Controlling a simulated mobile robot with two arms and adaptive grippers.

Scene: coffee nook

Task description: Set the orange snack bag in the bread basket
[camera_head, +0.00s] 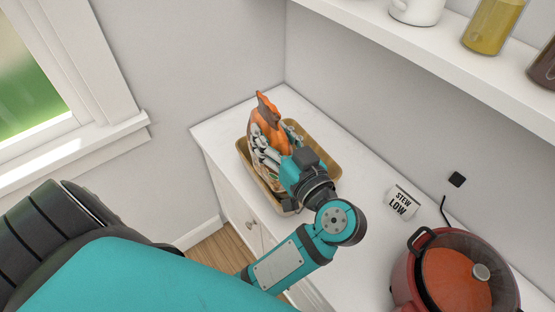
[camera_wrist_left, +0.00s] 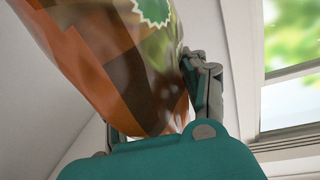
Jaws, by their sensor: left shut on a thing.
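The orange snack bag (camera_head: 268,125) is upright at the far left end of the white counter, within or just above the bread basket. The bread basket (camera_head: 325,150) is a tan, shallow container on the counter; the bag and my gripper cover much of its inside. My left gripper (camera_head: 268,155) is shut on the bag, its arm reaching in from the front. In the left wrist view the bag (camera_wrist_left: 110,60) fills the space between the fingers (camera_wrist_left: 165,120). I cannot tell whether the bag's bottom touches the basket floor. My right gripper is not in view.
A red pot (camera_head: 455,275) with a lid stands at the counter's right. A sign reading "STEW LOW" (camera_head: 402,203) stands between pot and basket. A shelf with a white mug (camera_head: 417,10) and jars (camera_head: 492,25) hangs above. A window (camera_head: 50,90) is at left.

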